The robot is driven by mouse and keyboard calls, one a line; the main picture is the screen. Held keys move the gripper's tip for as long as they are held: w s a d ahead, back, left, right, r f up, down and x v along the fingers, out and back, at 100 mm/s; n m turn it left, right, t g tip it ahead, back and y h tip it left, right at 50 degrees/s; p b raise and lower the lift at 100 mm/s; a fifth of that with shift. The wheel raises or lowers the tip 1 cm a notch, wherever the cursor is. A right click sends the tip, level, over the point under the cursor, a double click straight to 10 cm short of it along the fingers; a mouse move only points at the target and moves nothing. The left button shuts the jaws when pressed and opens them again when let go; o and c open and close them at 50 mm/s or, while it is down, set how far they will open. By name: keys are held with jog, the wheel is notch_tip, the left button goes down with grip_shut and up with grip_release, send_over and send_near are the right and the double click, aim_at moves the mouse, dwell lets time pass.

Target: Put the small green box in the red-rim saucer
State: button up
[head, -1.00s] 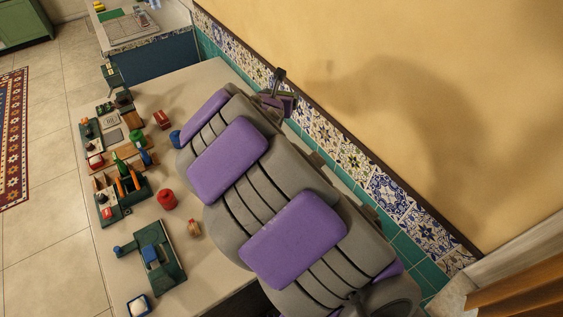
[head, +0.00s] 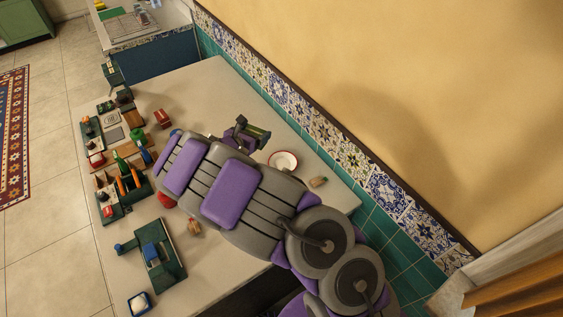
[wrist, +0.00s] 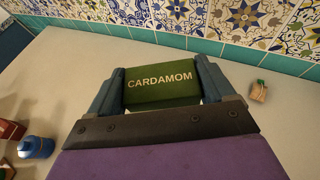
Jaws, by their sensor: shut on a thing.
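My gripper (wrist: 160,86) is shut on the small green box (wrist: 163,88), which carries the word CARDAMOM. The box is held between the two fingers. In the head view the box (head: 258,134) shows at the end of my arm, over the table, with my gripper (head: 247,132) around it. The red-rim saucer (head: 283,161) lies on the table just below and right of the box in the picture. It is white inside and looks empty. In the wrist view the saucer is mostly or wholly hidden behind the box and gripper.
A small tan pouch (head: 318,182) with a green top lies right of the saucer. The tiled wall (head: 350,158) runs along the table's far edge. Trays with several items (head: 122,180) and a green device (head: 160,253) stand on the left of the table (head: 205,85).

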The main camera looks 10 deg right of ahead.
jog(key=s+a+f+m+h, duration=0.1)
jog(key=s+a+f, duration=0.15)
jog(key=f, duration=0.25)
jog(key=s+a+f, duration=0.2)
jog(key=s+f, duration=0.1)
jog(key=f, duration=0.2)
jog(key=b, duration=0.3)
send_over(282, 164)
jog(key=shift+f+g, duration=0.3)
jog(key=shift+f, duration=0.45)
jog(key=shift+d+f+b, duration=0.1)
jog(key=shift+f+b, duration=0.65)
jog(key=shift+f, duration=1.05)
jog(key=shift+r, duration=0.1)
jog(key=o, duration=0.9)
jog(key=p+v, duration=0.3)
jog(key=v, duration=0.9)
jog(key=shift+r, duration=0.15)
